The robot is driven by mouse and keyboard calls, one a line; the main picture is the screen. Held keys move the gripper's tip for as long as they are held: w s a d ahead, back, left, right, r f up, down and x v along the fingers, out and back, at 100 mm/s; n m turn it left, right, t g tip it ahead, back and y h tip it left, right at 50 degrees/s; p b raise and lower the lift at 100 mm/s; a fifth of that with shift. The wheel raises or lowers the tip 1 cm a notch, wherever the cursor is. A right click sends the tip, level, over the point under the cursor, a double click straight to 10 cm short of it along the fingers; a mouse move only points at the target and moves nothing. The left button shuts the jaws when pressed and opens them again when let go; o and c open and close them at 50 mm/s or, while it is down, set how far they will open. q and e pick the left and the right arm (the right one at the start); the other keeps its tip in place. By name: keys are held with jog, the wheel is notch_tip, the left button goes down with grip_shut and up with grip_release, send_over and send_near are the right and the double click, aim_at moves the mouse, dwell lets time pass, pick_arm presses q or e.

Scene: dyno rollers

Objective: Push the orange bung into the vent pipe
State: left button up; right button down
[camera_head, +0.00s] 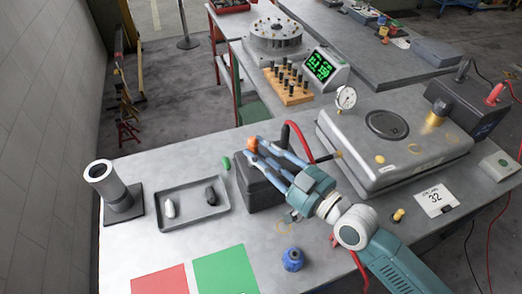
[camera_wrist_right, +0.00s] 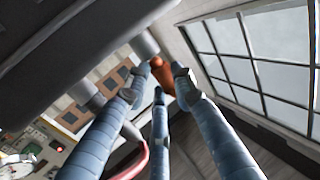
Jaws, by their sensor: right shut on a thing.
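The orange bung (camera_head: 252,144) is at the fingertips of my right gripper (camera_head: 261,152), above the dark box (camera_head: 258,190). The fingers are shut on it. In the right wrist view the bung (camera_wrist_right: 163,76) shows between the fingertips (camera_wrist_right: 158,82), beside the end of a short grey stub (camera_wrist_right: 144,44). I cannot tell whether they touch or whether this stub is the vent pipe. A grey upright tube with an open top (camera_head: 111,187) stands on a square base at the table's left. My left gripper is not in view.
A shallow tray (camera_head: 186,219) holds a white and a dark piece. A green piece (camera_head: 226,162) lies near the box. A large grey case with a gauge (camera_head: 385,140) is at right. Red and green mats (camera_head: 225,272) and a blue knob (camera_head: 292,259) lie in front.

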jog(key=shift+f, duration=0.35)
dwell(0.3)
